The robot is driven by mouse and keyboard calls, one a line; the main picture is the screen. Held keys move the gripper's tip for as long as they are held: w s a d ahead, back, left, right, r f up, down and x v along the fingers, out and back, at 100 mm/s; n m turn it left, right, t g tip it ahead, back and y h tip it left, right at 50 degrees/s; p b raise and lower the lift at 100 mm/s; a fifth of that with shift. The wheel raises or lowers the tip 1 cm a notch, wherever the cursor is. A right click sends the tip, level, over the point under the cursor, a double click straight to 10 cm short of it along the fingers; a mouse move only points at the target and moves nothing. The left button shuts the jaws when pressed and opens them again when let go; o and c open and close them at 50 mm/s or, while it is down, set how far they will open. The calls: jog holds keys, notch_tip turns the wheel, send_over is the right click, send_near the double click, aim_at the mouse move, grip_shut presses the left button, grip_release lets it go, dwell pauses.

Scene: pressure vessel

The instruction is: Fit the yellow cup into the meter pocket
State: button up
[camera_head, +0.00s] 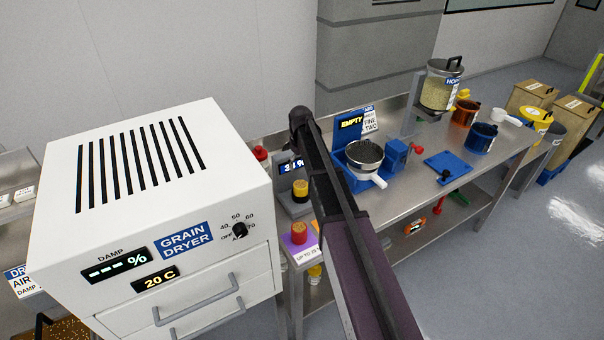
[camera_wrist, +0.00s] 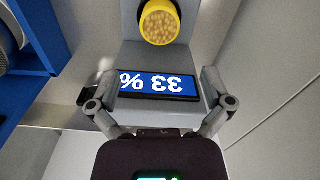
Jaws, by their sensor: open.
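The yellow cup (camera_wrist: 160,22) shows at the top of the wrist view, full of pale grains. In the head view the yellow cup (camera_head: 300,190) stands on the meter, just left of my dark arm. My gripper (camera_wrist: 158,82) is open and empty, its fingers on either side of the display and apart from the cup. My gripper is hidden in the head view.
The white grain dryer (camera_head: 150,200) stands at left. A red knob-like piece (camera_head: 299,231) stands on a purple pad near the meter. Right of my arm are a blue stand with a sieve (camera_head: 364,153), a blue plate (camera_head: 447,166) and a glass hopper (camera_head: 438,88).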

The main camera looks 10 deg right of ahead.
jog(key=s+m, duration=0.5)
jog(key=s, duration=2.4)
jog(key=shift+a, duration=0.35)
notch_tip(320, 180, down, 8)
jog(key=b, duration=0.8)
